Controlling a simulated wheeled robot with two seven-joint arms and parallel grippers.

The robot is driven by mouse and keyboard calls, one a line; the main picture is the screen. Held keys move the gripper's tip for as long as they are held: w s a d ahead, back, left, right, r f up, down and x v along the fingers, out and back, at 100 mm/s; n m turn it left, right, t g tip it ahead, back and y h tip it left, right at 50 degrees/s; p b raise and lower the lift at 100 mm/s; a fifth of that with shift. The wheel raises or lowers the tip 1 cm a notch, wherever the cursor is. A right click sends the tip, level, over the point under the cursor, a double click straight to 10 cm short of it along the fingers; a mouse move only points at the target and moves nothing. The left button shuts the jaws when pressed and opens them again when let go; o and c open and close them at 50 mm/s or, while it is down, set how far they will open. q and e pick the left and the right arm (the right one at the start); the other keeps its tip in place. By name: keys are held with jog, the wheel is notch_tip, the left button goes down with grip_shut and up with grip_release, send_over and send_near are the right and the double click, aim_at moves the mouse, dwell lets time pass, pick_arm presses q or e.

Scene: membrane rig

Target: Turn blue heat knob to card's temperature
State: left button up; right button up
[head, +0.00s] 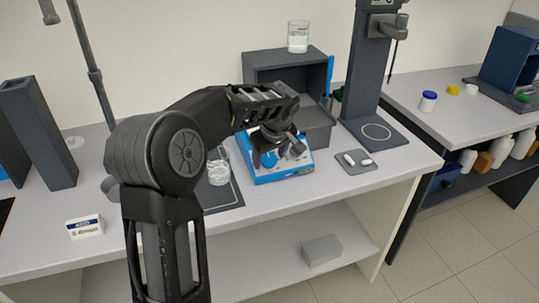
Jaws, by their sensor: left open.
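A blue and white hotplate (262,176) stands on the bench, right of the middle of the head view. Its blue knob (268,159) shows on the front, partly covered by my gripper. My left gripper (277,152) is over the front of the hotplate, fingers pointing down, open. I cannot tell whether its fingers touch the knob. A small white card (85,227) with a blue band stands at the bench's front left. Its writing is too small to read. My right gripper is not in view.
A glass beaker (218,171) stands on a dark mat left of the hotplate. A grey open box (310,75) is behind it, with another beaker (298,37) on top. A small grey tray (356,162) and a tall stand (372,125) are to the right.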

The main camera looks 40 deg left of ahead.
pick_arm(q)
jog(key=shift+f, duration=0.15)
jog(key=shift+c, duration=0.3)
jog(key=c, duration=1.3)
grip_shut()
